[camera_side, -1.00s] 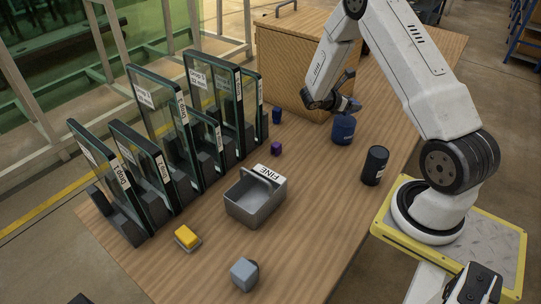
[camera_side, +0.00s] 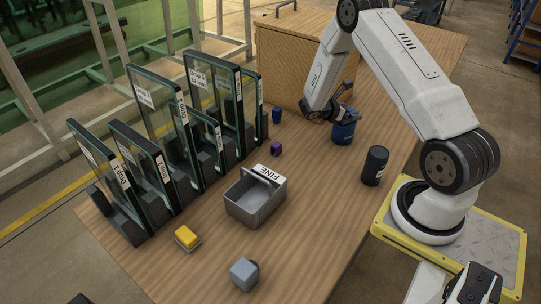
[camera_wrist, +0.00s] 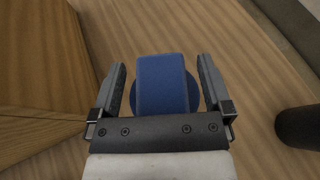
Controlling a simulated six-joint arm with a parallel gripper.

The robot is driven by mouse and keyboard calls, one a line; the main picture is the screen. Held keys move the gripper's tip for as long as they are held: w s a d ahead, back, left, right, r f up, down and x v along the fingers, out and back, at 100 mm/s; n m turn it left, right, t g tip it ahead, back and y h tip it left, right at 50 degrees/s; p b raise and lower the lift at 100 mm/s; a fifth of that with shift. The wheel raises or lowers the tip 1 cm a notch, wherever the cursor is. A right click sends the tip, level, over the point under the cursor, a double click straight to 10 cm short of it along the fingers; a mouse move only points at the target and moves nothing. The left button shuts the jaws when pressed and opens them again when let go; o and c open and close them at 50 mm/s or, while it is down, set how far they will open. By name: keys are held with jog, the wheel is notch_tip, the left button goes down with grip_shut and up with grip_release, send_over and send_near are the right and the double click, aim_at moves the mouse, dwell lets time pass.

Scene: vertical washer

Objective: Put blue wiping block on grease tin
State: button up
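The blue wiping block (camera_wrist: 161,82) is between the spread fingers of my gripper (camera_wrist: 162,88) in the wrist view. A narrow gap shows on each side of it, so the gripper is open around the block. A round blue tin (camera_wrist: 194,92), which I take for the grease tin, shows behind the block, with its edge out on both sides. In the side view the tin (camera_side: 343,134) stands upright by the wooden box, and my gripper (camera_side: 346,117) is right at its top. The block is hard to make out there; the contact between block and tin is hidden.
A black canister (camera_side: 375,166) stands right of the tin. The wooden box (camera_side: 290,65) is close behind. A grey FINE caddy (camera_side: 256,204), a yellow block (camera_side: 187,237), a grey-blue block (camera_side: 243,274), small blue (camera_side: 277,115) and purple (camera_side: 276,149) items and glass panels stand farther left.

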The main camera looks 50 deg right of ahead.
jog(key=shift+r, duration=0.15)
jog(key=shift+w+a+r, duration=0.25)
jog(key=shift+a, duration=0.25)
jog(key=v, duration=1)
jog(key=shift+w+a, duration=0.2)
jog(key=shift+a, duration=0.2)
jog(key=shift+r, duration=0.15)
jog(key=s+a+r+m+t+y, duration=0.2)
jog(key=a+m+y, duration=0.2)
jog(key=a, duration=0.4)
jog(key=s+a+r+m+t+y, duration=0.2)
jog(key=s+a+m+t+y, duration=0.1)
jog(key=a, duration=0.6)
jog(key=s+a+r+m+t+y, duration=0.2)
jog(key=a+m+y, duration=0.3)
jog(key=a, duration=0.3)
jog(key=shift+s+a+r+m+t, duration=0.35)
jog(key=shift+s+m, duration=0.1)
jog(key=shift+m, duration=0.35)
